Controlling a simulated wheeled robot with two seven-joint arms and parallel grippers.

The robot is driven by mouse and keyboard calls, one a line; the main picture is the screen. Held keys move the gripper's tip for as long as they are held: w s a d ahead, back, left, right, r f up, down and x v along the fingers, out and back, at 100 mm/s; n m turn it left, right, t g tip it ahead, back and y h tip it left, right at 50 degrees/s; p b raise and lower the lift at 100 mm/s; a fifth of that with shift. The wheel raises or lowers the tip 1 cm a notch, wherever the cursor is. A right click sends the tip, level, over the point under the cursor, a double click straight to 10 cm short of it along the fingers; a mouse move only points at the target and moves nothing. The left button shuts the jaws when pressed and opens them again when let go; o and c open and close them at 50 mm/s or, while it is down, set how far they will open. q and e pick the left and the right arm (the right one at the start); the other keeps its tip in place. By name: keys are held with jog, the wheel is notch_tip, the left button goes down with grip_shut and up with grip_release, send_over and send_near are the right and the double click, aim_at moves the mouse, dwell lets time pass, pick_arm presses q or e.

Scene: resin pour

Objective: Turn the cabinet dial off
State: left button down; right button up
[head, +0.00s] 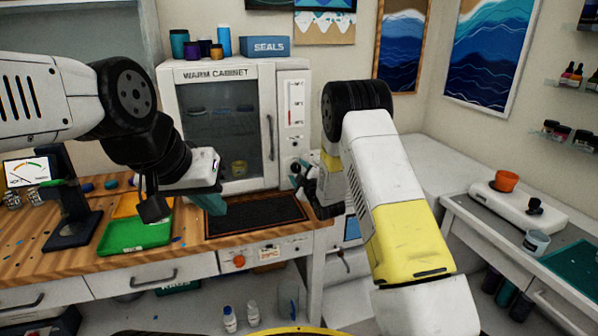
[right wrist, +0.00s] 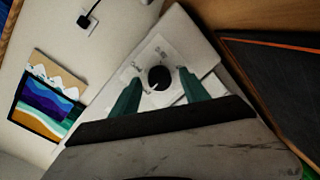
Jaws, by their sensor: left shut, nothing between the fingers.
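The warm cabinet (head: 228,72) stands at the back of the wooden bench with its glass door closed. Its dial (right wrist: 159,78) is a round black knob with a small pale pointer mark, on a white plate with faint markings. My right gripper (right wrist: 157,92) is open, with one teal finger on each side of the dial; I cannot tell if they touch it. In the head view my right gripper (head: 302,182) is at the lower part of the control panel, partly hidden by its own arm. My left gripper (head: 212,204) is shut and empty above the bench.
A dark mat (head: 256,214) lies before the cabinet, with a green tray (head: 135,236) to its left. A side bench at right holds a white device (head: 517,206) with an orange cup (head: 506,181).

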jog(key=v, duration=0.7)
jog(key=shift+s+d, duration=0.15)
jog(key=shift+s, duration=0.25)
jog(key=s+d+r+m+g+h, duration=0.2)
jog(key=s+d+r+m, duration=0.3)
jog(key=r, duration=0.3)
jog(key=s+d+r+m+g+h, duration=0.1)
jog(key=s+d+r+m+g, duration=0.1)
jog(key=s+d+r+m, duration=0.35)
jog(key=s+r+m+g, duration=0.2)
jog(key=s+g, duration=0.1)
jog(key=s, duration=1.1)
jog(key=s+d+r+m+g, duration=0.1)
jog(key=s+r+m+g, duration=0.1)
jog(key=s, duration=1.3)
jog(key=shift+s+r+g, duration=0.15)
jog(key=shift+r+g, duration=0.2)
jog(key=shift+g, duration=0.15)
